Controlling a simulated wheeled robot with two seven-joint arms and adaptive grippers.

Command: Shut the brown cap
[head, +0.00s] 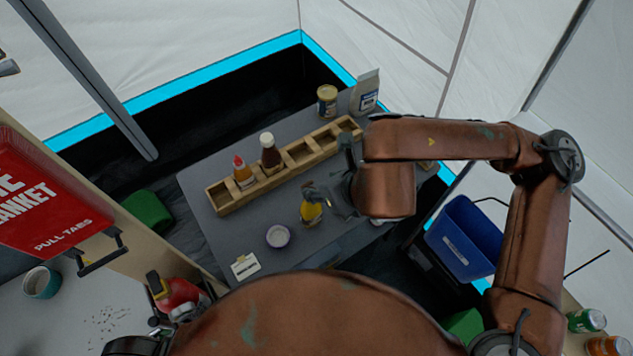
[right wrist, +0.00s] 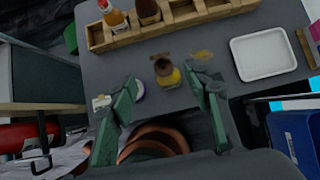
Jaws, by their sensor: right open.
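A small yellow jar (right wrist: 172,78) stands on the grey table, with a brown cap (right wrist: 161,58) at its top. The cap looks raised and tilted toward the back of the jar, but it is small and its exact angle is hard to tell. In the head view the yellow jar (head: 312,211) is partly covered by my right gripper (head: 316,190), which hides most of the cap. In the right wrist view the two green fingers of my right gripper (right wrist: 160,76) are spread apart, with the jar showing between them and nothing held. My left gripper is out of view.
A wooden rack (head: 268,181) behind the jar holds an orange sauce bottle (head: 242,172) and a dark one (head: 269,152). A white tray (right wrist: 266,57) lies to the right.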

